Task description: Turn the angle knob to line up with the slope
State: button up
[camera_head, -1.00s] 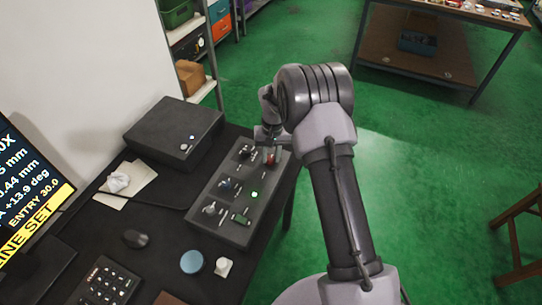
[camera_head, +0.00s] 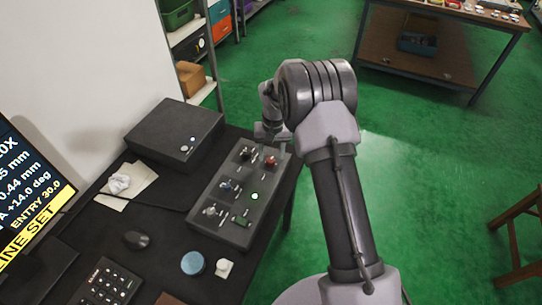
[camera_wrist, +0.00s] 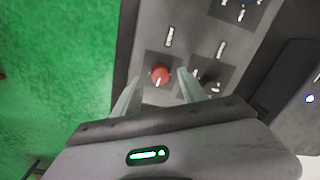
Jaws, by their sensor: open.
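A dark control panel (camera_head: 222,222) on the desk carries several small knobs. A red knob (camera_head: 271,160) sits at its far right corner, and a black knob (camera_head: 247,153) is beside it. A blue knob (camera_head: 228,186) and a grey knob (camera_head: 210,211) are nearer. I cannot read which is the angle knob. My gripper (camera_wrist: 160,72) is open and empty. In the wrist view the red knob (camera_wrist: 160,75), with a pale pointer mark, shows between the fingertips. Contact is not visible. The monitor (camera_head: 30,190) reads A +14.0 deg and ENTRY 30.0.
A green light (camera_head: 254,196) glows on the panel. A black box (camera_head: 175,135) stands behind it. A mouse (camera_head: 136,240), a blue round item (camera_head: 192,263), a small white piece (camera_head: 224,267) and a keypad (camera_head: 105,283) lie nearer.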

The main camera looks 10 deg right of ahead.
aim_at(273, 160)
notch_tip(273, 160, up, 15)
jog(key=p, duration=0.4)
jog(key=shift+d, duration=0.3)
